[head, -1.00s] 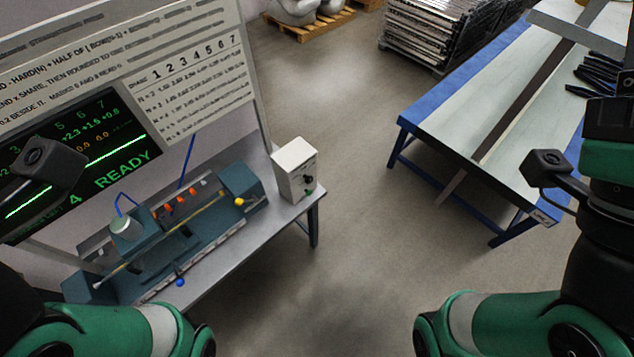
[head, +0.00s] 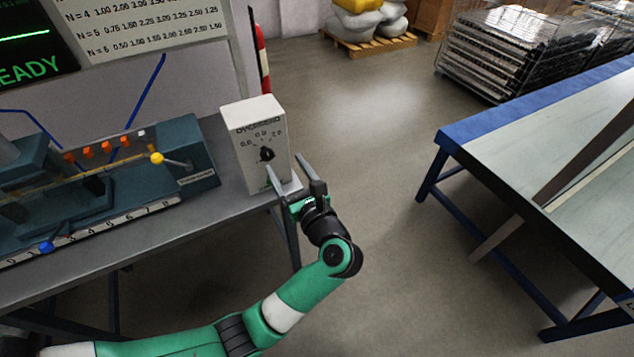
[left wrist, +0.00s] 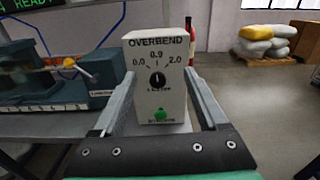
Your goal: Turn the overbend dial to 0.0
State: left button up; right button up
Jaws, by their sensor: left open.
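The overbend box (head: 246,124) is white and stands at the right end of the grey bench. The left wrist view shows the box (left wrist: 143,100) face-on, with marks 0.0, 0.9 and 2.0 around its black dial (left wrist: 157,80). The dial's pointer looks close to straight up, near 0.9. The dial also shows in the head view (head: 267,154). A green button (left wrist: 160,114) sits below it. My left gripper (head: 291,164) is open and empty in front of the box, its fingers either side of the dial in view, apart from it. My right gripper is out of view.
A blue-grey bending machine (head: 196,150) with a yellow-knobbed lever (head: 157,158) stands left of the box on the bench (head: 228,205). A long blue-edged table (head: 520,140) stands at right. The floor between is clear.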

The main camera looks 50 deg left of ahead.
pick_arm(q)
jog(key=b, duration=0.3)
send_near(269, 157)
jog(key=d, duration=0.2)
jog(key=a, duration=0.3)
jog(key=a+b, duration=0.1)
jog(key=a, duration=0.2)
jog(key=w+a+b, duration=0.1)
jog(key=a, duration=0.3)
jog(key=shift+w, duration=0.1)
jog(key=shift+w+a, duration=0.15)
jog(key=shift+a, duration=0.35)
grip_shut()
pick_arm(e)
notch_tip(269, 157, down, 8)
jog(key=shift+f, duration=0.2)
